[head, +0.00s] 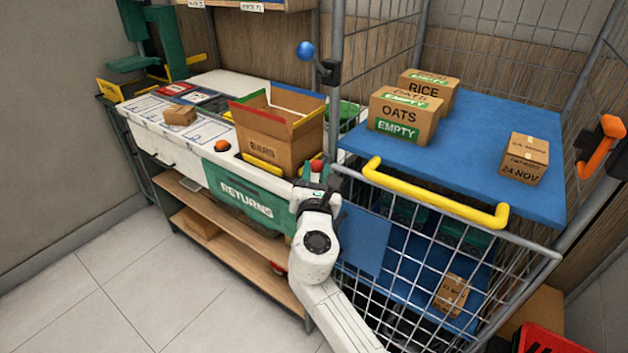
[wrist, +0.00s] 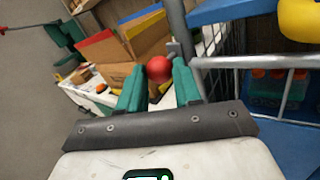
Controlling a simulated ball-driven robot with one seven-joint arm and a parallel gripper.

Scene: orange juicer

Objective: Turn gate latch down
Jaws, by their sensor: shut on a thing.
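A red ball knob (head: 317,166) sits beside the left post of the wire cage, near the top left corner of the gate (head: 440,262); I take it to be the gate latch's knob. My gripper (head: 312,184) is at this knob. In the wrist view the red ball (wrist: 159,69) lies between the two green fingertips of my gripper (wrist: 160,84), which are shut on it. The latch's lever is mostly hidden behind the ball and fingers. The gate has a yellow handle (head: 435,195) along its top, to the right of my gripper.
A blue-knobbed lever (head: 306,51) is higher on the post, and an orange handle (head: 601,140) is at far right. A blue shelf (head: 470,150) holds several boxes. An open carton (head: 275,135) stands on the returns bench (head: 165,155) at left. Floor at lower left is clear.

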